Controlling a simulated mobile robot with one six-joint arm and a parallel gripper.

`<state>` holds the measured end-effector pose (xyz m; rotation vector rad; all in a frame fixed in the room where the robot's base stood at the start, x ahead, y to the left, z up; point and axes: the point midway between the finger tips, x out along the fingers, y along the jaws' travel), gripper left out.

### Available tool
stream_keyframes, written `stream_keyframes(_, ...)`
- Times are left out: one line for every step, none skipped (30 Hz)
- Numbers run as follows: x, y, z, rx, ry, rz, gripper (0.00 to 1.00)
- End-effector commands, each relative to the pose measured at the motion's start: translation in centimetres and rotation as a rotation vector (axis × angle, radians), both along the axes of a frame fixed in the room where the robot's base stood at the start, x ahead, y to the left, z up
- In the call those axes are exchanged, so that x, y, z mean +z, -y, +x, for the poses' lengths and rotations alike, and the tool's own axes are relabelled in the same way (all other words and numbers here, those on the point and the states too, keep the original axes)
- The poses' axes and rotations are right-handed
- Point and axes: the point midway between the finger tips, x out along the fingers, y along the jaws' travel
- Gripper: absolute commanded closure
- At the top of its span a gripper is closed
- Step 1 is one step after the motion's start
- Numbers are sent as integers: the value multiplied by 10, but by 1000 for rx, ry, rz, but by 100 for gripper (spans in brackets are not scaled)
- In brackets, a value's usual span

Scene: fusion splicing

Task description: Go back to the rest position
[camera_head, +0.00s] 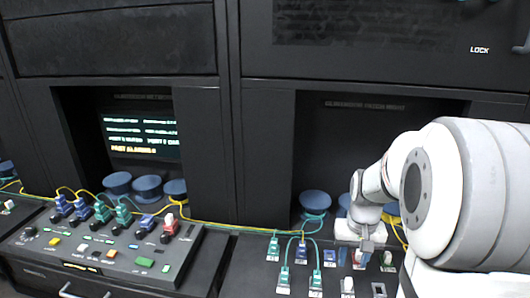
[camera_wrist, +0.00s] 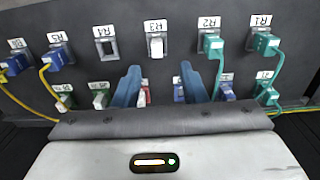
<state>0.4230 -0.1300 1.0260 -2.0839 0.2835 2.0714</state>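My gripper (camera_head: 366,250) reaches down over the right-hand port panel in the head view. In the wrist view its two blue fingers (camera_wrist: 158,85) stand apart with nothing held between them. Beyond them is a row of labelled ports: R3 (camera_wrist: 156,47) holds a white piece, and R4 (camera_wrist: 106,47) looks empty. Teal plugs sit at R2 (camera_wrist: 212,43) and R1 (camera_wrist: 264,43), and a blue plug (camera_wrist: 58,58) sits at R5. The fingers partly hide the lower row, where a red plug shows behind the left finger.
Teal cables (camera_head: 318,229) and yellow cables run close to the gripper. Blue round spools (camera_head: 314,201) stand in the recess behind. At left is a sloped console (camera_head: 150,265) with plugs and buttons, below a lit screen (camera_head: 140,136). Dark cabinet walls (camera_head: 265,150) frame the recesses.

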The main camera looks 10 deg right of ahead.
Motion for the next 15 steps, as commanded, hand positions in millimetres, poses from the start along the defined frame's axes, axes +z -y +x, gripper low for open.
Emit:
stream_keyframes(7,-8,-3,14,14,-5,62)
stream_keyframes(11,-14,-6,23,23,-7,62)
stream_keyframes(17,-23,-12,39,36,-11,62)
stream_keyframes(23,-30,-16,52,49,-15,62)
stream_keyframes(28,-38,-22,66,61,-18,62)
stream_keyframes(35,-50,-30,86,81,-23,62)
stream_keyframes(40,-58,-37,103,95,-26,62)
stream_keyframes(44,-66,-44,119,109,-29,62)
stream_keyframes(49,-76,-54,139,127,-31,62)
stream_keyframes(53,-83,-61,154,142,-33,62)
stream_keyframes(56,-90,-68,168,155,-35,62)
stream_keyframes(59,-97,-77,185,172,-35,62)
stream_keyframes(61,-103,-83,198,184,-37,62)
stream_keyframes(62,-107,-90,209,195,-37,62)
stream_keyframes(64,-113,-97,224,208,-37,62)
